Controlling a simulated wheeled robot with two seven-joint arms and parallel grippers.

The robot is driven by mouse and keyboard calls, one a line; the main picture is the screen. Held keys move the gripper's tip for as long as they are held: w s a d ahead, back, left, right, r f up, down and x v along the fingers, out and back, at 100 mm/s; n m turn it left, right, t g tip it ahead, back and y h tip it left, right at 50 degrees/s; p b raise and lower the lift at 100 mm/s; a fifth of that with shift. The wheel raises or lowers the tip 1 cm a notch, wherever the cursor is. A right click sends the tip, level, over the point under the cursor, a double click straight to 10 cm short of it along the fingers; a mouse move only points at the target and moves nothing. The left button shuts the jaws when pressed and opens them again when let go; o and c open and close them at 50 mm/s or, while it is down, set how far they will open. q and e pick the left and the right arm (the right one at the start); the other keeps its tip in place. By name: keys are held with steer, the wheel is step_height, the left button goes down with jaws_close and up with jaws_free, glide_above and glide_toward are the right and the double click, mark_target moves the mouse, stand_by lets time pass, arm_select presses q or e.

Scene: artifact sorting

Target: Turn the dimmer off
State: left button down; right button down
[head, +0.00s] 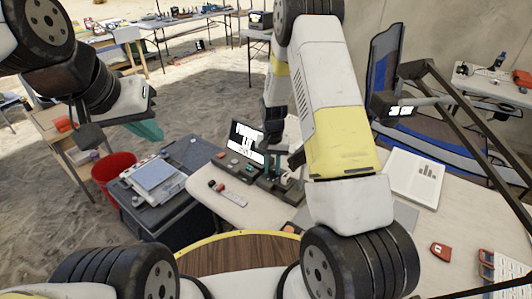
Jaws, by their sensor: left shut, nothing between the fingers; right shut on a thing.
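I cannot make out for certain which thing is the dimmer. A dark control box (281,188) stands on the pale table, below my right gripper (273,172). My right gripper points down with its teal fingers shut on a small part at the box, and my fingers hide that part. A grey panel with small knobs (238,166) lies just left of it, in front of a tilted black and white screen (246,142). My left gripper (148,131) is shut and empty, in the air at the left, away from the table.
A small remote-like thing (234,198) lies on the pale table (212,202). A white board (417,178) lies to the right, with a red thing (440,251) nearer. A dark crate (193,158), a red bin (113,172) and a blue-grey chair (385,60) stand around.

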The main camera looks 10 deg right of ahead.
mark_target(272, 170)
steer(key=n, duration=0.4)
steer(key=shift+n, duration=1.6)
steer(key=c, duration=1.2)
jaws_free()
steer(key=shift+o, duration=0.2)
step_height(272, 170, up, 8)
steer(key=shift+f, duration=0.1)
